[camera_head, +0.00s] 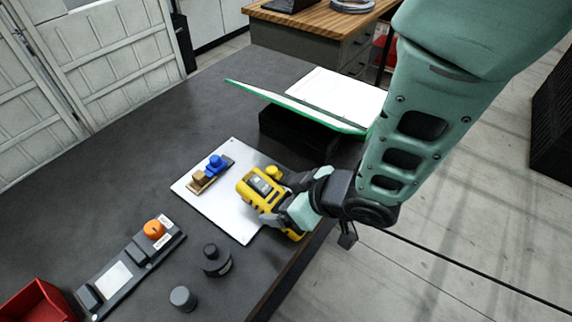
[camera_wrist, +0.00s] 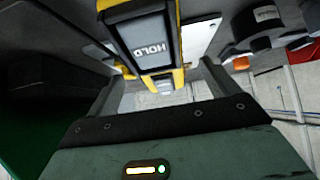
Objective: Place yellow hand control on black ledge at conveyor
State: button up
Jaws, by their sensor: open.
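The yellow hand control (camera_head: 262,187) has a dark grey screen and lies over the white plate on the dark table. In the wrist view its body (camera_wrist: 137,38) is yellow and dark, marked HOLD. My gripper (camera_head: 283,196) is at its right side, with the jaws open around or beside the control; I cannot tell whether a finger touches it. In the wrist view my fingers (camera_wrist: 158,82) stand apart on either side of it. I cannot identify a conveyor or its black ledge for certain.
A blue-and-tan part (camera_head: 212,170) lies on the white plate (camera_head: 228,208). A panel with an orange knob (camera_head: 128,262), dark cylinders (camera_head: 217,260) and a red bin (camera_head: 38,303) are nearer.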

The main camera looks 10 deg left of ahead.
aim_at(280, 199)
jog(key=shift+p+x, duration=0.75)
jog(key=shift+x, duration=1.45)
jog(key=shift+d+f, duration=0.1)
jog(key=shift+d, duration=0.05)
jog(key=c, duration=1.3)
jog(key=shift+c, duration=0.6)
